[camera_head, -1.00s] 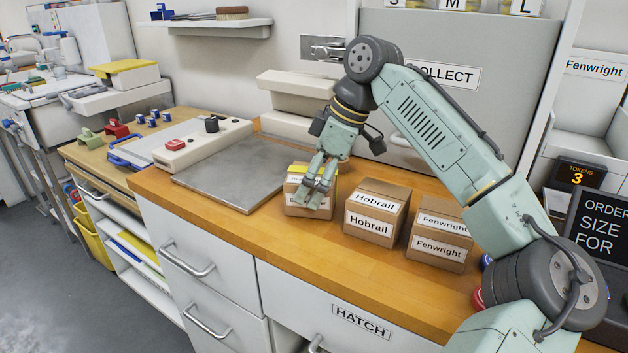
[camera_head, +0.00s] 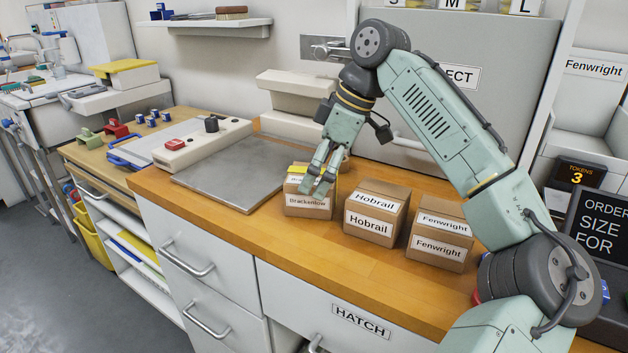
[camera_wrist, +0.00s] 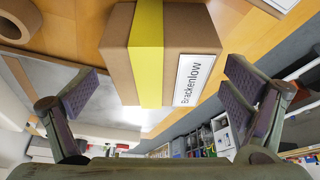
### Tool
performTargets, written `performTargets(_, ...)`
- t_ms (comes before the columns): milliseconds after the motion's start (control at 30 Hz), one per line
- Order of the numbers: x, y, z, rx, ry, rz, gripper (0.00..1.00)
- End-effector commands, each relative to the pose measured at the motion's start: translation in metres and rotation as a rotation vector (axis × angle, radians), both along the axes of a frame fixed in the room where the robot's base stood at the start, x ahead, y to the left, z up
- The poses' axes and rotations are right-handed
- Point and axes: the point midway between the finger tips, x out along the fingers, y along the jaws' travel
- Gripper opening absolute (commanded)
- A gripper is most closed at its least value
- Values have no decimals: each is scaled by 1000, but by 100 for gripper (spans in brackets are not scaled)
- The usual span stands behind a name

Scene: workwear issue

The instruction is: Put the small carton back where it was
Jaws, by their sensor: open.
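A small brown carton (camera_head: 305,212) labelled Brackenlow, with a yellow band on top, stands on the wooden counter (camera_head: 270,238), just right of the grey metal plate. My gripper (camera_head: 321,188) is above and against its right part in the head view, hiding some of its top. In the wrist view the Brackenlow carton (camera_wrist: 185,60) shows its yellow band and label, upper middle. The two fingers of my gripper (camera_wrist: 160,92) are spread wide on either side, with a visible gap to the carton. The gripper is open and holds nothing.
A Hobrail carton (camera_head: 374,210) and a Fenwright carton (camera_head: 439,232) stand in a row to the right. The grey metal plate (camera_head: 235,172) is bare. A cream control box (camera_head: 205,145) with a red button stands behind it. The front counter strip is clear.

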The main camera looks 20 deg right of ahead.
Motion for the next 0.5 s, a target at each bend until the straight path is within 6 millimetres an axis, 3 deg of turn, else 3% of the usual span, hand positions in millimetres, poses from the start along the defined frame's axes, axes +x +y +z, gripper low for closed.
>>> performTargets(333, -14, -24, 71, -1, 0, 0, 95)
performTargets(500, -18, -31, 87, -1, 3, 1, 95)
